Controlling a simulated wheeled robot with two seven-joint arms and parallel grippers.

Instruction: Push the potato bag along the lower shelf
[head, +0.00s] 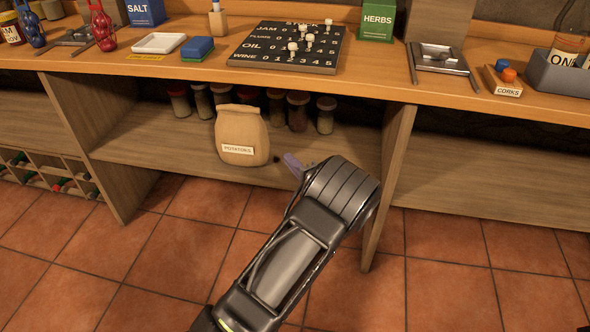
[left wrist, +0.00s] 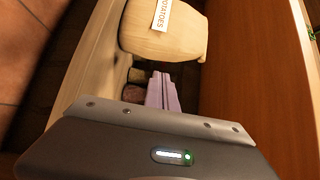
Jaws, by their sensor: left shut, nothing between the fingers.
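The potato bag (head: 241,136), a tan sack with a white "POTATOES" label, stands upright on the lower shelf (head: 150,145) below the counter. In the left wrist view the bag (left wrist: 160,32) is just ahead of the fingers. My left gripper (head: 291,163) is at the shelf's front, right of the bag, its pale purple fingers pointing left. The fingers (left wrist: 162,92) are shut with nothing between them. A small gap seems to lie between fingertips and bag; I cannot tell for sure whether they touch. My right gripper is not in view.
Several jars (head: 298,110) stand behind the bag on the shelf. An upright panel (head: 389,170) closes the shelf's right side, close to my left arm. Another panel (head: 100,150) stands left. The shelf left of the bag is clear in front. The counter (head: 200,75) overhangs.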

